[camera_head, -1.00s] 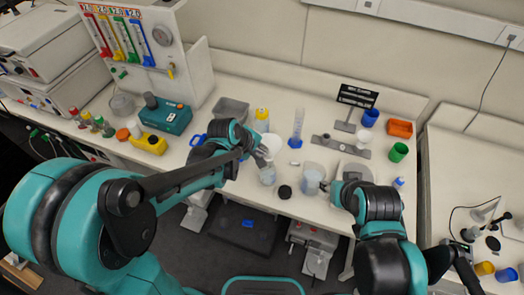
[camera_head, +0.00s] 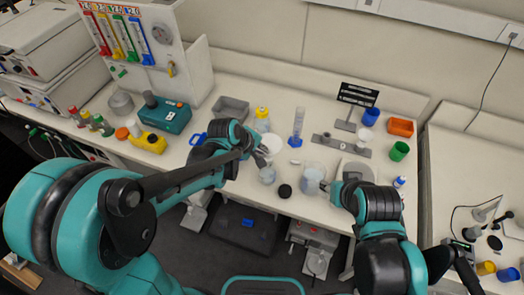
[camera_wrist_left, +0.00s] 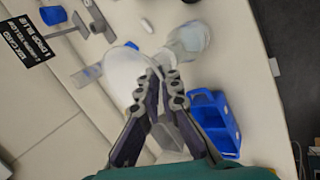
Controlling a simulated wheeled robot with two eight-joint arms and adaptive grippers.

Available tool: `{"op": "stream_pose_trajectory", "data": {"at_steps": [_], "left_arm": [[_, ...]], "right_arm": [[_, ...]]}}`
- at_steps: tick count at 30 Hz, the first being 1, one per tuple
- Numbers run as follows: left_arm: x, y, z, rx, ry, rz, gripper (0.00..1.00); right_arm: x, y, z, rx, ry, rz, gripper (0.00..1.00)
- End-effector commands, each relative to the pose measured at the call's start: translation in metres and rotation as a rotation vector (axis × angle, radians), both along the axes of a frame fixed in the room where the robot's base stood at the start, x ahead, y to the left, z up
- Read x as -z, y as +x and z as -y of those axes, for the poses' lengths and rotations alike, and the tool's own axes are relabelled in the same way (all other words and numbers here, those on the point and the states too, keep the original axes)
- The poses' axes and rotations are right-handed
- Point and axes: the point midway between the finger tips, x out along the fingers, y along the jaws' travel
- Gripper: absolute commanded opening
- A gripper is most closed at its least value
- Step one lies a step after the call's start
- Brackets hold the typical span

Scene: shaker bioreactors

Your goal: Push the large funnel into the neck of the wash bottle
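The large white funnel (camera_head: 272,142) is at my left gripper (camera_head: 264,156), above the bench. In the left wrist view the funnel (camera_wrist_left: 124,72) fills the space beside the fingertips (camera_wrist_left: 160,78), which are close together on its near edge. A translucent bottle (camera_head: 267,176), which looks like the wash bottle, stands upright just in front of the left gripper. It also shows in the left wrist view (camera_wrist_left: 190,38), beside the funnel. The funnel's stem is hidden. My right gripper (camera_head: 325,186) is beside a second translucent vessel (camera_head: 312,179); its fingers are too small to read.
A black cap (camera_head: 285,191) lies between the two vessels. A graduated cylinder (camera_head: 297,125) and a yellow-capped bottle (camera_head: 262,117) stand behind the funnel. A grey bin (camera_head: 231,108) and a blue holder (camera_wrist_left: 215,122) are nearby. The bench's front edge is close.

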Motion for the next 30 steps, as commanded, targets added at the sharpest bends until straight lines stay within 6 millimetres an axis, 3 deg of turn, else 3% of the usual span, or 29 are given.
{"op": "stream_pose_trajectory", "data": {"at_steps": [30], "left_arm": [[0.0086,0.0000,0.0000,0.000,0.000,0.000,0.00]], "right_arm": [[0.0091,0.0000,0.0000,0.000,0.000,0.000,0.40]]}}
